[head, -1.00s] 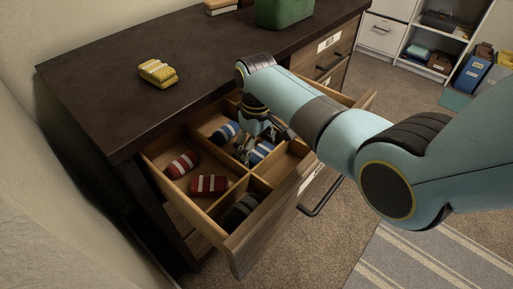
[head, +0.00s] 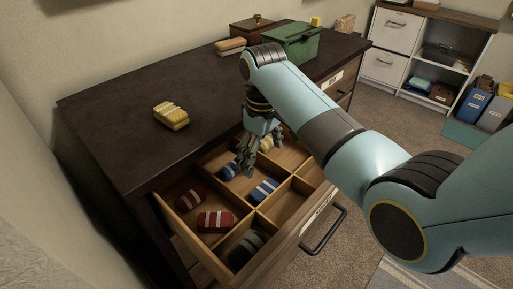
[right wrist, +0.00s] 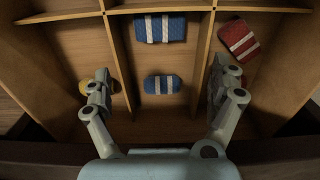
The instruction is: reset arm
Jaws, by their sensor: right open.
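My right gripper (head: 246,165) is open and empty, pointing down over the open drawer (head: 285,228). In the right wrist view its two fingers (right wrist: 160,88) are spread, with a small blue striped bundle (right wrist: 162,85) between and below them. A larger blue striped bundle (right wrist: 160,28) lies in the same compartment; it shows in the head view (head: 263,190). A yellow bundle (head: 268,144) lies in the neighbouring compartment, partly hidden by the gripper. Red bundles (head: 216,221) and a dark grey bundle (head: 245,249) lie in the left compartments. My left gripper is not in view.
A yellow bundle (head: 171,115) lies on the dark desk top (head: 120,140). Thin wooden dividers and drawer walls surround the gripper's space.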

